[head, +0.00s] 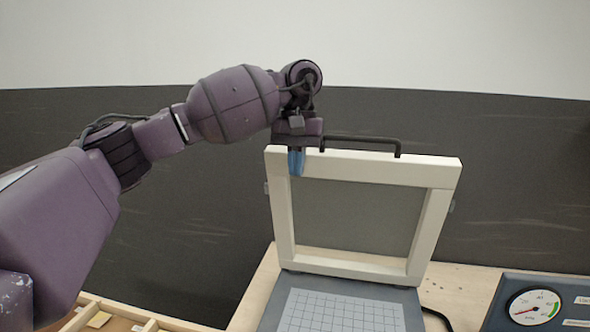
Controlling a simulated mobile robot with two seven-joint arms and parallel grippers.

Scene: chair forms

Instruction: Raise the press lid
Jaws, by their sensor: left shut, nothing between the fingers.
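The press lid (435,215) is a cream frame around a grey panel. It stands raised, nearly upright, at the back of the press base (273,312), which has a pale gridded bed (345,312). A black bar handle (362,141) runs along the lid's top edge. My left gripper (297,165) has blue fingertips and is shut and empty. It is in front of the lid's top left corner, left of the handle; I cannot tell whether it touches the lid. My right gripper is not in view.
A dark panel with a round gauge (535,306) stands at the lower right. A wooden divided tray (100,317) is at the lower left. The wooden table (462,290) shows around the press, with a dark wall band behind it.

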